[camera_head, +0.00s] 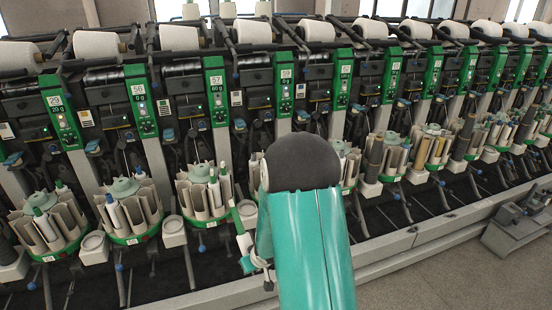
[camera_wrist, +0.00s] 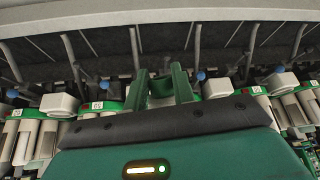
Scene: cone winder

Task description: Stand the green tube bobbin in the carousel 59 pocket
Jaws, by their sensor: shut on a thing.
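My gripper (camera_wrist: 162,82) shows in the wrist view as two green fingers on either side of a narrow gap. In the head view, a thin green tube (camera_head: 237,216), which appears to be the green tube bobbin, stands out tilted beside my arm, above the pale end of my gripper (camera_head: 248,250). My gripper is shut on it, in front of the row of carousels and apart from them. The panel that seems to read 59 (camera_head: 285,85) is above my arm. The carousel below it is mostly hidden behind my arm, and its pockets cannot be made out.
Neighbouring carousels (camera_head: 205,192) hold several pale tubes and bobbins. Square pale blocks (camera_head: 173,230) and blue-knobbed levers (camera_head: 201,248) stick out in front. A long grey ledge (camera_head: 400,243) borders the machine. A dark metal unit (camera_head: 520,225) stands on the floor at the right.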

